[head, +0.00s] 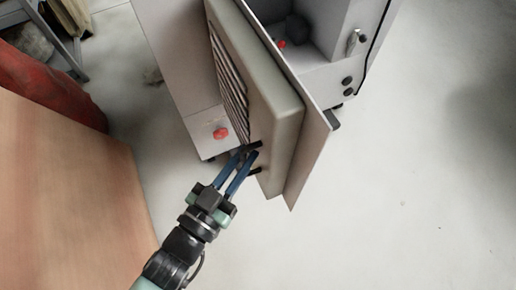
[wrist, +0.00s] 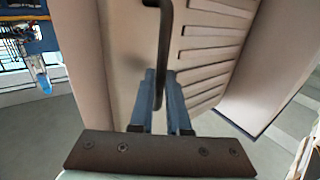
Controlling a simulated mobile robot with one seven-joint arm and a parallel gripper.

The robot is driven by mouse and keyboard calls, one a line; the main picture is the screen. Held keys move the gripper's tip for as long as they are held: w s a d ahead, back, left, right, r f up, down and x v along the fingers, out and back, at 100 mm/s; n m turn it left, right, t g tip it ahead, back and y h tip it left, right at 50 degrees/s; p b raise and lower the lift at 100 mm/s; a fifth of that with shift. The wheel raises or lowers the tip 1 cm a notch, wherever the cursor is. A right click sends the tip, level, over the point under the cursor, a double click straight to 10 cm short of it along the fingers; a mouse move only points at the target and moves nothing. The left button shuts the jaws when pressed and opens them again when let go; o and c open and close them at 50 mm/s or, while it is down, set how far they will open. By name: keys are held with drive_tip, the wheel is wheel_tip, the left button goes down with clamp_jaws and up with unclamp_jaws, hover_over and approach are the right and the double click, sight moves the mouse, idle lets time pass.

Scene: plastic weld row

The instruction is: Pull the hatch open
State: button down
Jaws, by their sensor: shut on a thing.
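The hatch (head: 278,105) is a beige panel with louvre slots, and it stands swung out from the front of a light grey cabinet (head: 180,65). In the wrist view the hatch face (wrist: 125,45) fills the middle, with its slots to the right. A black bar handle (wrist: 165,40) runs down it. My gripper (head: 250,152) has its blue fingers closed around this handle near the hatch's lower outer edge. In the wrist view my gripper (wrist: 160,88) has one finger on each side of the bar. The fingertips partly hide the handle.
A red knob (head: 220,133) sits on the cabinet's lower left front. A wooden board (head: 65,200) and a red object (head: 40,85) stand at the left. A dark opening (head: 290,28) shows behind the hatch. The floor (head: 430,170) at the right is clear.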

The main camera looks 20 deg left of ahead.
drive_tip(key=shift+s+a, duration=0.1)
drive_tip(key=shift+a, duration=0.35)
drive_tip(key=c, duration=1.2)
unclamp_jaws()
drive_tip(key=shift+o, duration=0.2)
drive_tip(key=shift+d, duration=0.1)
drive_tip(key=s+a+p, duration=0.2)
drive_tip(key=s+p, duration=0.2)
drive_tip(key=s, duration=0.8)
drive_tip(key=shift+s+a, duration=0.15)
drive_tip(key=shift+s, duration=0.2)
